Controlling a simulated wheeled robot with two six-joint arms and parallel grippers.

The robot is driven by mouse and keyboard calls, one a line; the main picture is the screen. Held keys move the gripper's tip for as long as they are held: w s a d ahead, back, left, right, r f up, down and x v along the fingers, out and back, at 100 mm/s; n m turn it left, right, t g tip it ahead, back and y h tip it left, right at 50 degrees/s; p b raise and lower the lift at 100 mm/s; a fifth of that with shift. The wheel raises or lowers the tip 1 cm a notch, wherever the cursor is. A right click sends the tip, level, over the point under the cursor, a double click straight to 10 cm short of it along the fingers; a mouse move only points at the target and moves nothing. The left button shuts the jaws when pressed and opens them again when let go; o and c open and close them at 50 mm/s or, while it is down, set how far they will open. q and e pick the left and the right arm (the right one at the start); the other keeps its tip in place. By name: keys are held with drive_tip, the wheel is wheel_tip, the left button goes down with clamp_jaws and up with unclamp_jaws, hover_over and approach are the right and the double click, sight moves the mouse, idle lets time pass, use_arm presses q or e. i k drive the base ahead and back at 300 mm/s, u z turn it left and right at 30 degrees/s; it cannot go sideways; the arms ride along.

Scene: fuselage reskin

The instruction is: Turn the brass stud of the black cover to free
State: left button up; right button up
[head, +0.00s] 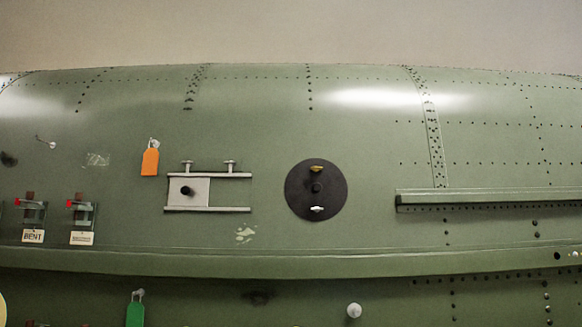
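The round black cover (299,191) lies flat against the green fuselage skin, a little right of the middle in the head view. Its brass stud (316,169) is near the top of the cover, with its wing lying roughly level. A dark knob (316,188) is at the cover's centre, and a silver stud (317,209) is below it. Neither of my grippers shows in the head view.
Left of the cover is a metal slide frame (208,210) with a black knob. An orange tag (150,162) hangs further left, above tagged red-handled latches (82,210). A ledge rail (490,197) juts out at right. A green tag (135,314) hangs below.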

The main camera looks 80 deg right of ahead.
sight(304, 189)
drive_tip(key=i, duration=1.1)
drive_tip(key=z, duration=1.5)
